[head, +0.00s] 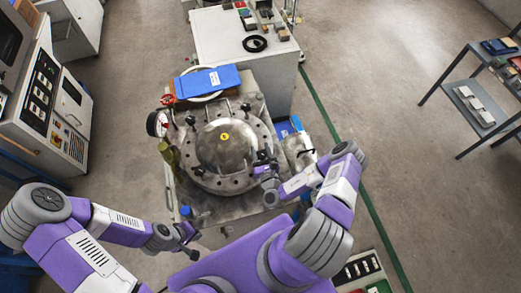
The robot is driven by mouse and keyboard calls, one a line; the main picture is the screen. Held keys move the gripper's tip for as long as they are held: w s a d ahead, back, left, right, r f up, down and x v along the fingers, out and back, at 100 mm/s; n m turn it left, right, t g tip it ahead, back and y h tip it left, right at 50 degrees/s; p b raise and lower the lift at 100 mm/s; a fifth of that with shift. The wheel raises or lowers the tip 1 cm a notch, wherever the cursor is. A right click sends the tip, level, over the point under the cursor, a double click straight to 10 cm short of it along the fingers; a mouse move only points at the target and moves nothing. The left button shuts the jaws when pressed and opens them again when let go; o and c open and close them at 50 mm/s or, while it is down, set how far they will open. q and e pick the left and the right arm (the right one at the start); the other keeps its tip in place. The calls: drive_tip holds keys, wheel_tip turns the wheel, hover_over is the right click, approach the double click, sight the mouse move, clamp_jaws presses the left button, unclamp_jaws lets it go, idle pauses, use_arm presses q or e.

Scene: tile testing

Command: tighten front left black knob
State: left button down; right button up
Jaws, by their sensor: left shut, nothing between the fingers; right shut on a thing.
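A round metal test vessel (224,146) with a domed lid and a bolted flange stands on a bench in the middle of the head view. Black knobs sit around the lid: one at the back left (190,121), one at the back right (246,107) and one at the front left (198,171). My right gripper (263,168) is at the front right of the flange, shut on a black knob (262,155) there; the fingers are small and partly hidden. My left gripper (190,243) is shut and empty, low in front of the bench's left corner, apart from the vessel.
A blue binder (208,81) lies behind the vessel. A gauge (157,123) and a yellowish cylinder (168,153) stand at its left, with a metal jug (299,150) at its right. A control cabinet (50,105) is far left; a shelf (480,105) is far right.

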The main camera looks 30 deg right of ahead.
sight(263, 159)
drive_tip(key=o, duration=1)
drive_tip(key=shift+s, duration=0.1)
drive_tip(key=v, duration=0.7)
drive_tip(key=shift+s+a, duration=0.1)
drive_tip(key=shift+s, duration=0.1)
